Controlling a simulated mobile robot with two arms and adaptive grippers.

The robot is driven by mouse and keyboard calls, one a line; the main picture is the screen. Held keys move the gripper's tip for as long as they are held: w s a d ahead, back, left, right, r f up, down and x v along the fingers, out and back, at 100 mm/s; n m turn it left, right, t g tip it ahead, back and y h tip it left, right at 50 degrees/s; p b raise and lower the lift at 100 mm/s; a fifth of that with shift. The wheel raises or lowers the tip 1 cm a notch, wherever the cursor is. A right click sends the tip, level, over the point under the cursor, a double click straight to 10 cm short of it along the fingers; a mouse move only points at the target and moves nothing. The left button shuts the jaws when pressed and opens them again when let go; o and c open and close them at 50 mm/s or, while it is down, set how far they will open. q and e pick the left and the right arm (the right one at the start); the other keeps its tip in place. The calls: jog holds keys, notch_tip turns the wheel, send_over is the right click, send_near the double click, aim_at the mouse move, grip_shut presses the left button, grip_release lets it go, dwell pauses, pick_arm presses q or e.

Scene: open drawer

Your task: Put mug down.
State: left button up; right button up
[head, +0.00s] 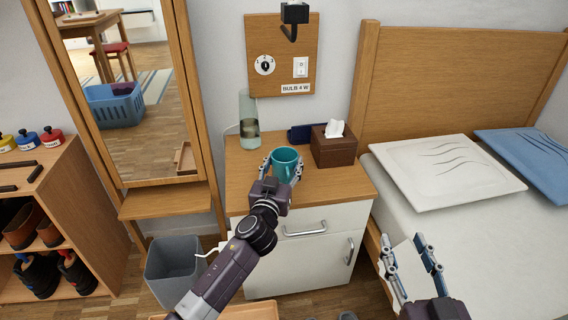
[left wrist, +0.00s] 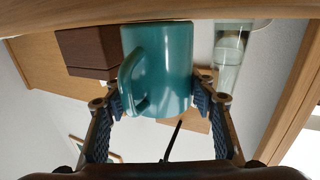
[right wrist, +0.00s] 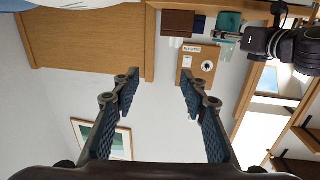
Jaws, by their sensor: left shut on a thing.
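A teal mug (head: 285,162) is upright at the top of the nightstand (head: 240,180), near its front middle. My left gripper (head: 283,174) is shut on the mug, with one finger on each side of it. The mug fills the middle of the left wrist view (left wrist: 165,65), its handle toward the camera and lower left. I cannot tell whether its base touches the nightstand top. My right gripper (head: 410,265) is open and empty beside the bed. Its spread fingers also show in the right wrist view (right wrist: 160,95).
A brown tissue box (head: 334,150) stands right of the mug, with a dark blue item (head: 301,134) behind. A glass container (head: 248,120) stands at the back left. A grey bin (head: 172,270) is on the floor; the bed (head: 480,230) is at right.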

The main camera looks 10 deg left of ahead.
jog(key=shift+r, duration=0.1)
pick_arm(q)
jog(key=o, duration=1.4)
jog(key=shift+f, duration=0.1)
pick_arm(e)
jog(key=shift+a+r, duration=0.1)
jog(key=shift+r, duration=0.45)
